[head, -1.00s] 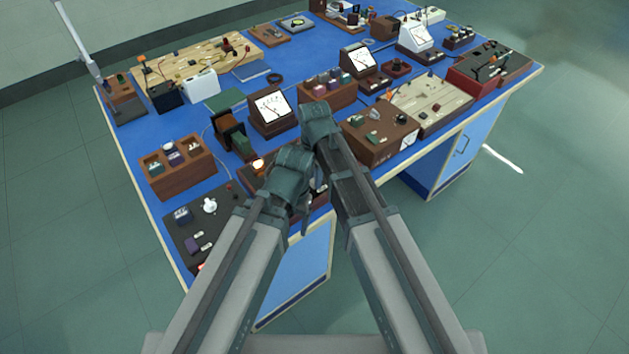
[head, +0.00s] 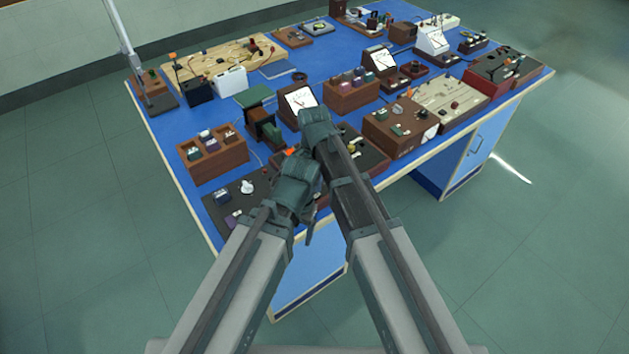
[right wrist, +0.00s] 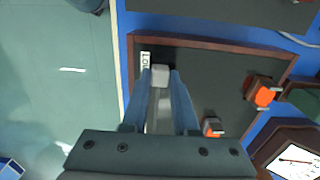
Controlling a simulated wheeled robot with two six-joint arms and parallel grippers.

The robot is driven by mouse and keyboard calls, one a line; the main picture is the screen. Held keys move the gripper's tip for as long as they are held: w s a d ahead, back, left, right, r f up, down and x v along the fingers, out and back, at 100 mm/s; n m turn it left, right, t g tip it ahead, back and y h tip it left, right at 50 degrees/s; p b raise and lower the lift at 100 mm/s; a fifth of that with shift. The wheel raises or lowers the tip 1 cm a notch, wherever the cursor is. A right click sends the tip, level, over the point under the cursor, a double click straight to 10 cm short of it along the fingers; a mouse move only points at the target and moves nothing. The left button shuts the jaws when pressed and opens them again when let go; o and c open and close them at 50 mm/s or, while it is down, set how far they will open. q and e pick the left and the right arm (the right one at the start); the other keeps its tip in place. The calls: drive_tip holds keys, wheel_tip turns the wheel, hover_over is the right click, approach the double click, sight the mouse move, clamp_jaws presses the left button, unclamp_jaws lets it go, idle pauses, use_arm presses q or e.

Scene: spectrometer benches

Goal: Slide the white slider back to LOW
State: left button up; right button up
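The white slider (right wrist: 160,75) is on a dark wood-rimmed panel (right wrist: 215,75) in the right wrist view. It sits beside a white LOW label (right wrist: 146,62), at that end of its pale track (right wrist: 163,112). My right gripper (right wrist: 161,82) has its two blue fingers on either side of the slider, with no clear gap. In the head view, my right wrist hides its fingers and the slider. My left gripper (head: 308,232) hangs near the bench's front edge; its finger opening cannot be made out.
Two orange-topped parts (right wrist: 263,95) (right wrist: 213,127) stand on the panel, right of the fingers. A needle meter (head: 300,97) stands behind my wrists. Wooden boxes and boards crowd the blue bench (head: 175,130). Open floor (head: 90,250) lies left of it.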

drive_tip(key=o, duration=0.5)
drive_tip(key=shift+s+a, duration=0.2)
drive_tip(key=shift+a, duration=0.05)
drive_tip(key=shift+c, duration=0.2)
drive_tip(key=shift+d, duration=0.1)
drive_tip(key=shift+w+r+p, duration=0.1)
drive_tip(key=shift+r+p, duration=0.7)
wheel_tip(320, 180, up, 12)
drive_tip(key=p, duration=1.2)
